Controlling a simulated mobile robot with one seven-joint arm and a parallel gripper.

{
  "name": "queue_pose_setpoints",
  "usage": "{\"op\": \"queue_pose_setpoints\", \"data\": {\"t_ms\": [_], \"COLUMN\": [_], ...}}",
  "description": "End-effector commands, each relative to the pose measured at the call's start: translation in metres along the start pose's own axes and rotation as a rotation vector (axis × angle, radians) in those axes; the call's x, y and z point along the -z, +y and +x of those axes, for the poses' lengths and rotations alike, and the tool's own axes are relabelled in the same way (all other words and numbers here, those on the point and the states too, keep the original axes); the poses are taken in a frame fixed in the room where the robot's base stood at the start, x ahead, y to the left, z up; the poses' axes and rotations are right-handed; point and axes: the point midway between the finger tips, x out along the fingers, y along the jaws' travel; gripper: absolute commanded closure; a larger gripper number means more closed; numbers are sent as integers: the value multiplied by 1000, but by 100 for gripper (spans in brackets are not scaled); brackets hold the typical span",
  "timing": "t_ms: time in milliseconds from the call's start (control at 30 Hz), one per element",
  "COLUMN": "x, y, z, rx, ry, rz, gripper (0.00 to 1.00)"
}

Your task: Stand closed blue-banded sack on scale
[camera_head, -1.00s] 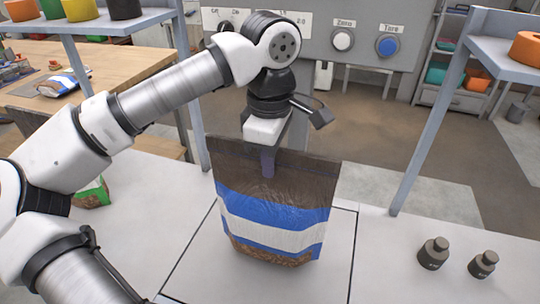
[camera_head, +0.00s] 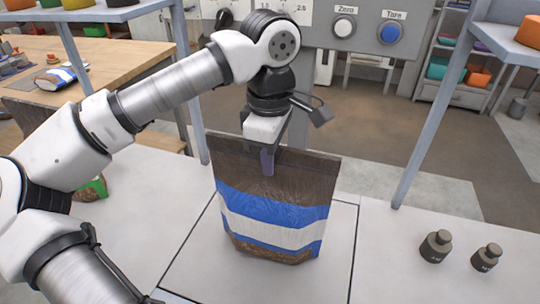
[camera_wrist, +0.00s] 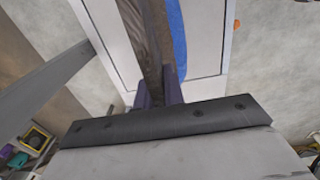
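The blue-banded sack (camera_head: 270,215) is brown with blue and white bands and stands upright over the scale plate (camera_head: 310,283). Its flat top edge looks closed. My gripper (camera_head: 268,162) is shut on this top edge near the middle, coming from above. In the wrist view the sack (camera_wrist: 152,40) runs between my two purple fingers (camera_wrist: 159,88). The bottom of the sack is at or just above the plate; I cannot tell whether it bears its full weight there.
Two dark weights (camera_head: 436,246) (camera_head: 486,257) stand on the white table at right. A grey post (camera_head: 430,125) rises behind them. A panel with Zero and Tare buttons (camera_head: 390,32) is behind. A green-marked bag (camera_head: 92,188) is partly behind my arm.

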Motion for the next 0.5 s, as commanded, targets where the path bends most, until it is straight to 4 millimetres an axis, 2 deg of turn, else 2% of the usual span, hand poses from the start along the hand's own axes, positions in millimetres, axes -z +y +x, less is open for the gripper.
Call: {"op": "queue_pose_setpoints", "data": {"t_ms": [33,200,500], "x": [0,0,0], "y": [0,0,0], "z": [-1,-1,-2], "rx": [-2,-1,1], "ry": [0,0,1], "rz": [0,0,0], "gripper": [84,65,65]}}
